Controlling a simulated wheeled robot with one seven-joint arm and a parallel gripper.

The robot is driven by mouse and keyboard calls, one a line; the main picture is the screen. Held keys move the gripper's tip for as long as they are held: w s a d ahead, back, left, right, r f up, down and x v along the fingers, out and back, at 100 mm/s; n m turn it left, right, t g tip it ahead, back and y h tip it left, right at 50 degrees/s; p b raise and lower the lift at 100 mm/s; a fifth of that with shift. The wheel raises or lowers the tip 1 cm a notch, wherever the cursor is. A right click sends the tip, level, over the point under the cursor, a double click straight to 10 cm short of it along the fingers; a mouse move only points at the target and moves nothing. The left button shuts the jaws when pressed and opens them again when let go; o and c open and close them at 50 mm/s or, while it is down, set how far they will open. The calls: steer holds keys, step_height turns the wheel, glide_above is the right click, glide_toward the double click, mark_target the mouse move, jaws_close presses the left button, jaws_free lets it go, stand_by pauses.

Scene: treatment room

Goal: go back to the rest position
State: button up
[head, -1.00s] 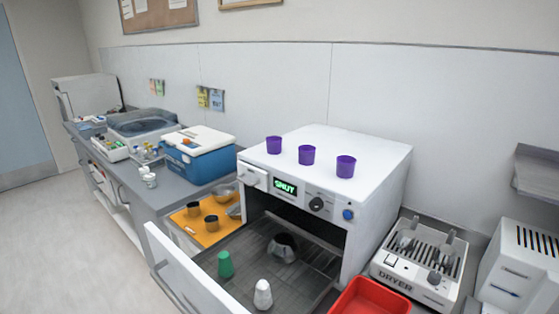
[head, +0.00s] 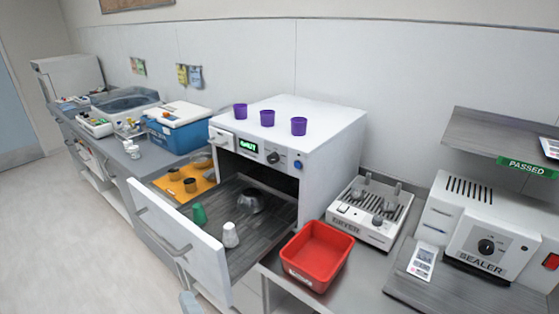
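My gripper does not show clearly in the head view. Only a small pale grey piece shows at the bottom edge, and I cannot tell what it is. The white machine (head: 335,133) has a green-lit display, a dial and a blue button on its front. Its white front panel (head: 180,235) with a grey handle stands out away from the body, with a dark grey floor between them. On that floor are a green cup (head: 199,215), a white cup (head: 230,235) and a dark metal bowl (head: 252,201). Several purple cups (head: 267,118) stand on top of the machine.
A red bin (head: 316,256) stands right of the open panel, with a white dryer (head: 368,212) behind it. A sealer (head: 480,236) sits farther right under a grey shelf (head: 490,142). A blue cooler (head: 176,131) and an orange mat (head: 203,186) are left. The floor at left is clear.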

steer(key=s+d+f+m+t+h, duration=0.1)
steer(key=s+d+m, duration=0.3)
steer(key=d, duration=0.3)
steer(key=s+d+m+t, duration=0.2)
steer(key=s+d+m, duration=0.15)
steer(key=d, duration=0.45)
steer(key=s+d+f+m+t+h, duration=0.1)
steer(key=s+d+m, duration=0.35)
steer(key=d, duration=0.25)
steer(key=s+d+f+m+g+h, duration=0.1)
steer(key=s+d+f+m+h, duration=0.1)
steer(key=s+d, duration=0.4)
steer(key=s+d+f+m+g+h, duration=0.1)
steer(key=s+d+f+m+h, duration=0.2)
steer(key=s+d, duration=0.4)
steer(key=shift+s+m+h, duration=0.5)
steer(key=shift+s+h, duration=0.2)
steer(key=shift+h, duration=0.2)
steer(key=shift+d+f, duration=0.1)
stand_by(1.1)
